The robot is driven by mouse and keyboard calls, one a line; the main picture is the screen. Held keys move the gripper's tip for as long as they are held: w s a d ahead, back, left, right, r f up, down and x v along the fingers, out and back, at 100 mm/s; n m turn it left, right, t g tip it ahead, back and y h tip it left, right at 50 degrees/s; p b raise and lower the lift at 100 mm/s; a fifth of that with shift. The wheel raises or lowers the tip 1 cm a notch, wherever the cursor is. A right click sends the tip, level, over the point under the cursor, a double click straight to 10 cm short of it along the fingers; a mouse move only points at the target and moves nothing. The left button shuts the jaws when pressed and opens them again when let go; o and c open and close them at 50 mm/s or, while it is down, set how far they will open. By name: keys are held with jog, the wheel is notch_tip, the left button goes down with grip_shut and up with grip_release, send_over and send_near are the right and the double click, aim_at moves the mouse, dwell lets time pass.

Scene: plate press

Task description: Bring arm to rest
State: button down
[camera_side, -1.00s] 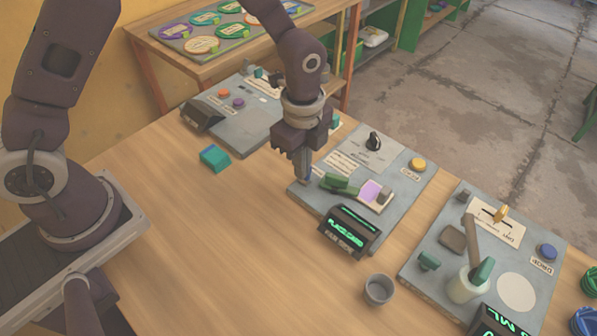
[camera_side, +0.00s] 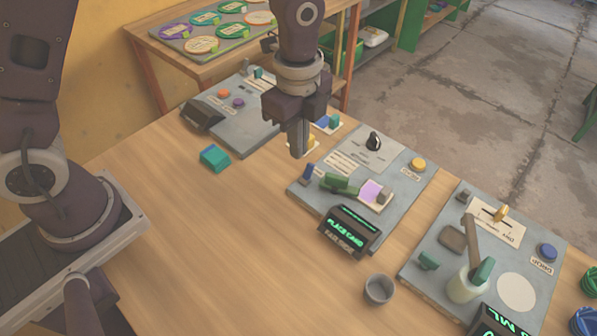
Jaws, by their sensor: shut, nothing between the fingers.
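My gripper (camera_side: 298,152) is shut and empty, its fingers pointing down. It hangs in the air in front of the middle grey panel (camera_side: 402,197), near that panel's upper left corner in the picture. The middle panel carries a black knob (camera_side: 374,141), a yellow button (camera_side: 418,165), a green part (camera_side: 339,183) and a lilac pad (camera_side: 371,191). A black display (camera_side: 349,231) at its front shows green text that seems to read "PLACE CARD".
A teal block (camera_side: 214,157) and a grey cup (camera_side: 379,289) stand on the wooden table (camera_side: 230,245). Another grey panel (camera_side: 235,130) lies behind, and one with a lever (camera_side: 420,283) lies at the right. A rack of coloured discs (camera_side: 178,43) is at the back. The table's middle is clear.

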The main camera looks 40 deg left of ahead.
jog(key=shift+r, duration=0.15)
jog(key=s+a+r+n+t, duration=0.2)
jog(key=s+a+r+n, duration=0.25)
jog(key=r, duration=0.25)
jog(key=s+a+r+n+t, duration=0.1)
jog(key=s+a+r+n, duration=0.3)
jog(key=r, duration=0.3)
jog(key=s+a+r+n+t, duration=0.2)
jog(key=s+n, duration=0.7)
jog(key=s, duration=0.1)
jog(key=shift+s+a+t, duration=0.2)
jog(key=shift+s+t, duration=0.1)
jog(key=c, duration=2.1)
grip_release()
jog(key=shift+n, duration=0.25)
